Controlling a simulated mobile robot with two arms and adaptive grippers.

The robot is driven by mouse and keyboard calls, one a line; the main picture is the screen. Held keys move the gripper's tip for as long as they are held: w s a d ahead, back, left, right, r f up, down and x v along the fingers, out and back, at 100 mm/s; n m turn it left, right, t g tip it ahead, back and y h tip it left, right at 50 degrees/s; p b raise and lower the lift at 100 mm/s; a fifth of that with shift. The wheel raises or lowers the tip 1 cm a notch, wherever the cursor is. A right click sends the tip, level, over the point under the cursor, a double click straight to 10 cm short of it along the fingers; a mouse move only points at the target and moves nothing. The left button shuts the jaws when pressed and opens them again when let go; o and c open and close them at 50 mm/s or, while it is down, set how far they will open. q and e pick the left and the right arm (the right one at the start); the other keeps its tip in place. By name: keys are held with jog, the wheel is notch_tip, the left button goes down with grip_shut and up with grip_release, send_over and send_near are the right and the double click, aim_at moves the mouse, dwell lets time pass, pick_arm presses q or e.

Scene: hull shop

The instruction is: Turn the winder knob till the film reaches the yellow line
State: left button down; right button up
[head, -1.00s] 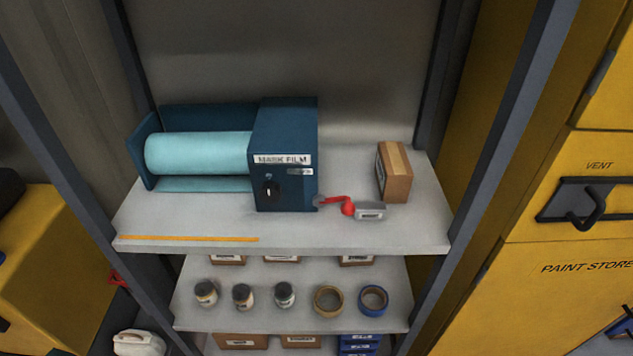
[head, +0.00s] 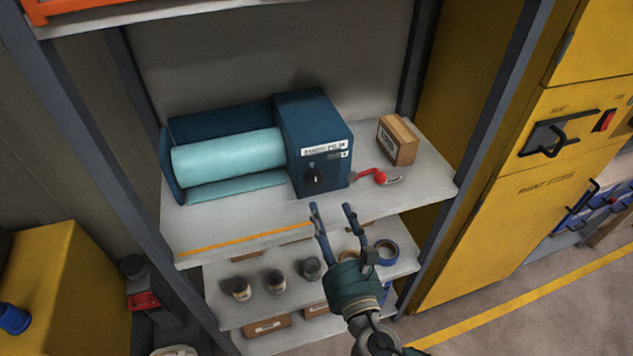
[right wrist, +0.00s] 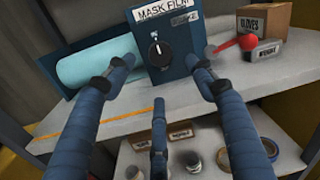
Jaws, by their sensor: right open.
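The dark blue mask film dispenser (head: 318,115) stands on the upper shelf, with a light blue film roll (head: 228,150) at its left. A strip of film (head: 235,188) shows below the roll, well behind the yellow line (head: 245,240) along the shelf's front edge. The black winder knob (head: 314,179) is on the dispenser's front face; it also shows in the right wrist view (right wrist: 159,53). My right gripper (head: 332,208) is open and empty, in front of and below the knob, not touching it. In the right wrist view the knob lies between and beyond its fingers. My left gripper is not in view.
Jars (head: 276,282) and tape rolls (head: 386,251) sit on the lower shelf. Grey uprights (head: 490,120) flank the shelves. A yellow cabinet (head: 510,220) stands at the right.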

aim_at(315, 182)
jog(key=p+x, duration=0.2)
jog(key=x, duration=0.7)
jog(key=shift+a, duration=0.1)
jog(key=shift+w+a, duration=0.1)
jog(key=shift+w, duration=0.6)
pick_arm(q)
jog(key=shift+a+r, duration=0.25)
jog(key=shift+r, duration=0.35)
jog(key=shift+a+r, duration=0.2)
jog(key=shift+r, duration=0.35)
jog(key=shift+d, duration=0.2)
pick_arm(e)
jog(key=shift+c, duration=0.5)
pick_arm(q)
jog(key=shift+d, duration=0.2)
pick_arm(e)
jog(key=c, duration=1)
